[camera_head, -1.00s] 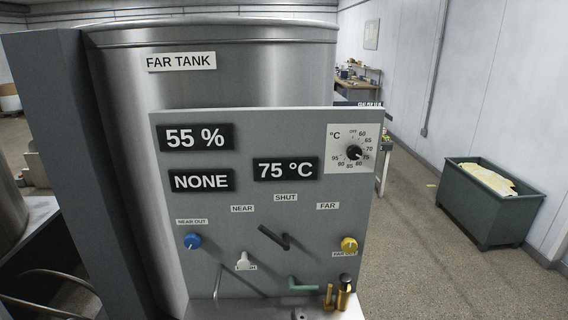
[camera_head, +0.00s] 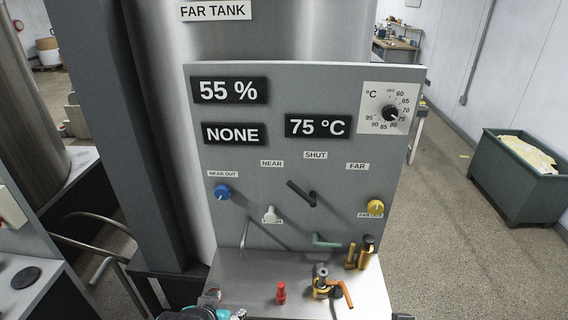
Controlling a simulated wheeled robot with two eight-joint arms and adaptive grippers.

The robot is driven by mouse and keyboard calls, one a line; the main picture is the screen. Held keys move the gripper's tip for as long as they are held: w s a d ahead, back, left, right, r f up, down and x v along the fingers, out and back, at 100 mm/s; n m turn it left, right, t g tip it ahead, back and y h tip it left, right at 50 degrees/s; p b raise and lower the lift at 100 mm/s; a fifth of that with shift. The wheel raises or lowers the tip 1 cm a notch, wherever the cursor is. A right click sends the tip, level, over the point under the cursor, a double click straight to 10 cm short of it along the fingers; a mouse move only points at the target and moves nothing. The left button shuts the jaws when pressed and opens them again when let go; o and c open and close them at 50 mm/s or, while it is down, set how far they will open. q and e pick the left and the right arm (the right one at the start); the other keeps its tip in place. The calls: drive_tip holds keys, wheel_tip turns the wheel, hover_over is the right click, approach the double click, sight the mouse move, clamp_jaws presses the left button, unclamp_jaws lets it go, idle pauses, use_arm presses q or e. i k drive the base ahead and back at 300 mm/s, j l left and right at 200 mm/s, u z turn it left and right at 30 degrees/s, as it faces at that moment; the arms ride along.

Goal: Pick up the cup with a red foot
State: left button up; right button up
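I see no cup that I can make out as having a red foot. A small upright red object (camera_head: 281,292) stands on the metal shelf (camera_head: 240,278) below the control panel, but I cannot tell what it is.
The grey control panel (camera_head: 300,160) with knobs and levers stands before the far tank (camera_head: 150,60). Brass fittings (camera_head: 322,287) with an orange handle sit on the shelf's right. A green bin (camera_head: 515,180) stands right, with open floor between.

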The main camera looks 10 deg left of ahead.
sight(212, 288)
drive_tip(key=u, duration=1)
